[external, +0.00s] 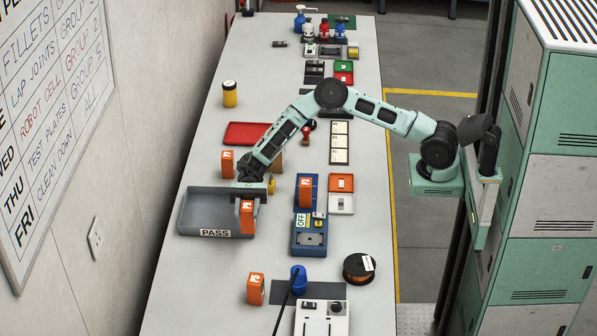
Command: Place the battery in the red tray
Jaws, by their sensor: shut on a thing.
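My gripper (248,196) is at the right part of the grey PASS tray and points down. It is shut on an orange battery (247,218) with a white mark, which hangs upright below the fingers. The battery overlaps the right end of the PASS tray in the picture; I cannot tell whether it touches the tray floor. The red tray (240,134) lies flat farther up the table, behind my forearm, and its visible part is empty. My forearm hides its right end.
The grey PASS tray (208,232) is under my gripper. Other orange batteries stand behind it (227,168), in a blue charger (306,208) and near the front (256,290). A yellow canister (230,95) stands beyond the red tray. A wire spool (359,268) lies right.

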